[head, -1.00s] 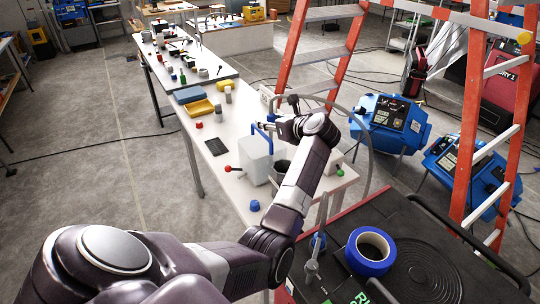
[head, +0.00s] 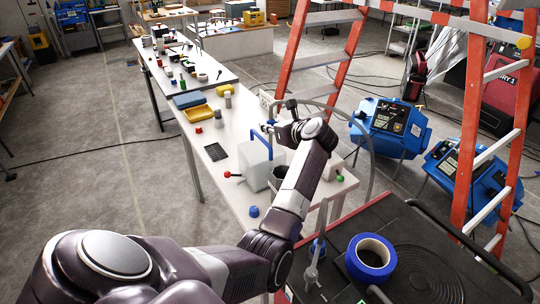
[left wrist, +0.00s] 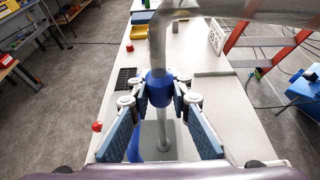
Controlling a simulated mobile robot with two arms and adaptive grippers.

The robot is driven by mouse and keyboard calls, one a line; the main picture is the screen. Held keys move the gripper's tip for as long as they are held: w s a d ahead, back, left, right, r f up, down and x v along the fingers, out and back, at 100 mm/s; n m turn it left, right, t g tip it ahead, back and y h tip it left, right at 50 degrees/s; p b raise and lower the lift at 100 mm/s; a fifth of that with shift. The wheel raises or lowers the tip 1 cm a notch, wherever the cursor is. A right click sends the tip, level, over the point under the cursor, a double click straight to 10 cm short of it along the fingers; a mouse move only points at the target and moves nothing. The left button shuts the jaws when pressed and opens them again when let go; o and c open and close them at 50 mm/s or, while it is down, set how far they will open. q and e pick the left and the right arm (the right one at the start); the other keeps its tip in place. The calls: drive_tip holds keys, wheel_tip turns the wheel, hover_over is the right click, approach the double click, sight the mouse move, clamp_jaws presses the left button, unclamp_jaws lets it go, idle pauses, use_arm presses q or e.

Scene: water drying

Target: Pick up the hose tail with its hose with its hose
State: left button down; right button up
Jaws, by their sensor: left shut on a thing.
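My left gripper (head: 269,129) reaches over the white table beside a translucent white container (head: 256,168) with a blue bent pipe (head: 257,151) on it. In the left wrist view its two padded fingers (left wrist: 160,97) are shut from both sides on a blue collar, the hose tail (left wrist: 160,86). A grey hose (left wrist: 157,45) rises from the collar and bends right across the top. A grey tube (left wrist: 164,135) shows below the collar. In the head view the grey hose (head: 369,150) arcs to the right of my arm; the collar is too small to tell there. My right gripper is not in view.
The white table (head: 222,178) also holds a yellow tray (head: 198,112), a dark grid pad (head: 215,152) and small coloured caps. An orange ladder (head: 470,110) stands at the right. A black cart top (head: 425,245) with blue tape (head: 371,257) is in front.

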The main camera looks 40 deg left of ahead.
use_arm(q)
drive_tip(key=shift+w+r, duration=0.1)
drive_tip(key=shift+w+r, duration=0.1)
drive_tip(key=shift+r, duration=0.55)
wheel_tip(320, 180, up, 18)
drive_tip(key=b, duration=0.2)
drive_tip(key=shift+r, duration=0.25)
wheel_tip(320, 180, up, 9)
drive_tip(key=p, duration=1.2)
